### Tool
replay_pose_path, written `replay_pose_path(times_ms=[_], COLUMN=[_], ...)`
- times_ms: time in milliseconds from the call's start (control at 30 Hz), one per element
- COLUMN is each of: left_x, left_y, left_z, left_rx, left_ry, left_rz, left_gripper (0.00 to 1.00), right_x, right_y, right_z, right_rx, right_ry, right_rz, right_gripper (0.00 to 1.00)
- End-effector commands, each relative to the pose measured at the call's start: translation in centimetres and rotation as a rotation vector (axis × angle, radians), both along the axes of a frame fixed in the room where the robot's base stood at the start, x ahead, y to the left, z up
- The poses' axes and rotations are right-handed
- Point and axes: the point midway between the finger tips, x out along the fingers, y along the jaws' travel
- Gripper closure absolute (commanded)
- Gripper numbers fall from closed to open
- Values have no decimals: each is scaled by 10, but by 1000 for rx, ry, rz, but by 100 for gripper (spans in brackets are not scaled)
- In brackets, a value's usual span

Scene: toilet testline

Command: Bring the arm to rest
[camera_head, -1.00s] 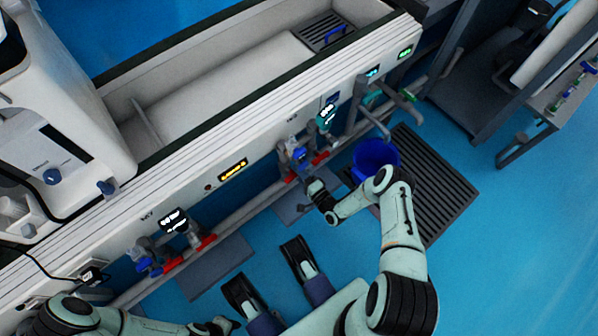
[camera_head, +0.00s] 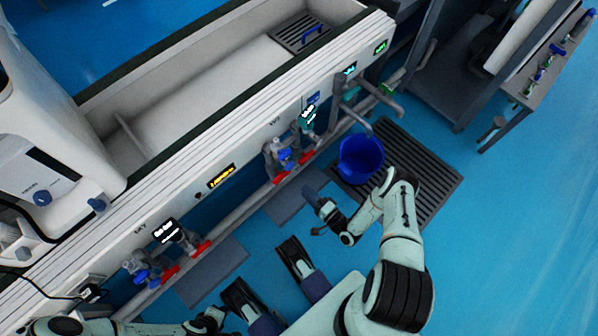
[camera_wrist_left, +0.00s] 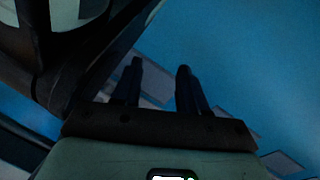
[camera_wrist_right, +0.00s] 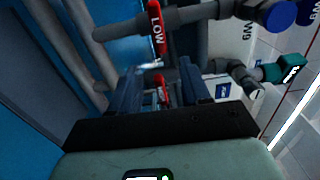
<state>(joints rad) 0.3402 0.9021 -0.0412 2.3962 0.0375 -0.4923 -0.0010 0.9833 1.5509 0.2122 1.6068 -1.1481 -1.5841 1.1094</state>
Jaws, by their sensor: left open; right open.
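My right arm is bent at the right of the head view, and its gripper (camera_head: 318,207) is in the air in front of the pipes, apart from the middle valve (camera_head: 281,155). My left gripper (camera_head: 210,319) is low at the bottom left of the head view. In the left wrist view its fingers (camera_wrist_left: 160,78) are apart and empty above the floor.
A long white test bench (camera_head: 215,178) with valves and pipes runs diagonally. A grey side table (camera_head: 530,95) is at upper right. Blue floor is free at right.

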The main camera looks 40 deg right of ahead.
Motion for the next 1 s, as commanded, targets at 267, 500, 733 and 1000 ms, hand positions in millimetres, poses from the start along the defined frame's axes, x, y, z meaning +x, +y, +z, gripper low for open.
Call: replay_pose_path(times_ms=[267,500,733,1000], left_x=[7,6,6,28], left_y=[-1,-1,-1,-11], left_z=[4,4,4,37], left_rx=[1,2,1,-35], left_ry=[-23,-21,-20,-103], left_rz=[-2,-1,-1,-94], left_gripper=[57,57,57,57], right_x=[-17,-16,-16,-7], right_y=[-1,-1,-1,3], right_z=[0,0,0,15], right_rx=[1,1,0,-42], right_ry=[0,0,0,172], right_rz=[1,1,1,-8], right_gripper=[53,53,53,53])
